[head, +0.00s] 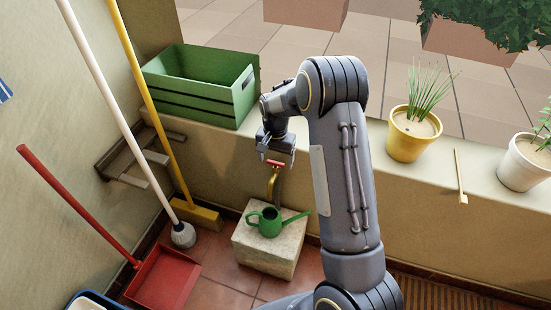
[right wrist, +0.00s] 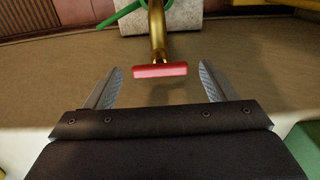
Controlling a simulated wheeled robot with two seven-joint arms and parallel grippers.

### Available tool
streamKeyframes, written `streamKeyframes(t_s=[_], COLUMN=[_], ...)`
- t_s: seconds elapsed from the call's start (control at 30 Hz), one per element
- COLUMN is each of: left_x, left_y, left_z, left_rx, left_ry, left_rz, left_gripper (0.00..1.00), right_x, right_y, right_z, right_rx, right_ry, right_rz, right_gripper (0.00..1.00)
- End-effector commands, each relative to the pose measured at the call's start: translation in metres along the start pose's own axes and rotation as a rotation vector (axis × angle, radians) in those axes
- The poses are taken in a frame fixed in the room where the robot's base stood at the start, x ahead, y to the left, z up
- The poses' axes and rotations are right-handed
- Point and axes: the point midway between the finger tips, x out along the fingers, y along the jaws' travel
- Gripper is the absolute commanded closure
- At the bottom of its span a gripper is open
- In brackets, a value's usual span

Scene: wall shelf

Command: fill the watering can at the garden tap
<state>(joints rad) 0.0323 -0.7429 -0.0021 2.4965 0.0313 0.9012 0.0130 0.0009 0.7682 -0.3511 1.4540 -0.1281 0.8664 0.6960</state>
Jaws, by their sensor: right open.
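The garden tap (head: 274,182) is brass with a red handle (head: 275,164) and sticks out of the low wall. The green watering can (head: 268,221) stands upright on a pale stone block (head: 265,250) below the tap, its spout pointing right. My right gripper (head: 279,160) is just above the tap. In the right wrist view, my right gripper (right wrist: 158,85) is open, and the red handle (right wrist: 160,70) lies between and just beyond its fingertips, with no visible contact. The green can (right wrist: 122,18) shows only in part there. My left gripper is not in view.
A green crate (head: 205,105), a yellow pot (head: 412,146), a small wooden stick (head: 460,175) and a white pot (head: 523,172) stand or lie on the wall ledge. A yellow broom (head: 196,214), a mop (head: 183,236) and a red dustpan (head: 165,278) are at left.

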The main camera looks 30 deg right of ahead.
Motion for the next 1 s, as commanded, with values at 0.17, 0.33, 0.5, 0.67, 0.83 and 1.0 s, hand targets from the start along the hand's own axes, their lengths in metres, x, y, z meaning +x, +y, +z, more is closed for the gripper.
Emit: streamKeyframes(t_s=[0.17, 0.33, 0.5, 0.67, 0.83, 1.0], left_x=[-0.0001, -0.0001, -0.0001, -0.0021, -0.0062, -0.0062], left_y=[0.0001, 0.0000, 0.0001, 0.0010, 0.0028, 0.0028], left_z=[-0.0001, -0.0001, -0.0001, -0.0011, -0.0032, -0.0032], left_rx=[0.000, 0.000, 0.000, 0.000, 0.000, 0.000], left_ry=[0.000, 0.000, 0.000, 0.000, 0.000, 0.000], left_rz=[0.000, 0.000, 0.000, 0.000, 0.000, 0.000], left_gripper=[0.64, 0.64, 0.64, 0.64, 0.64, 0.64], right_x=[0.0001, 0.0000, -0.0001, -0.0011, -0.0012, -0.0002], right_y=[0.0000, -0.0001, -0.0001, 0.0001, 0.0000, 0.0001], right_z=[0.0002, 0.0002, 0.0002, 0.0002, 0.0003, 0.0001], right_rx=[0.000, 0.000, -0.001, -0.038, -0.199, -0.248], right_ry=[0.000, 0.000, 0.000, -0.001, -0.001, 0.000], right_rz=[0.000, 0.000, 0.000, 0.000, 0.000, 0.000], right_gripper=[0.22, 0.40, 0.62, 0.66, 0.66, 0.66])
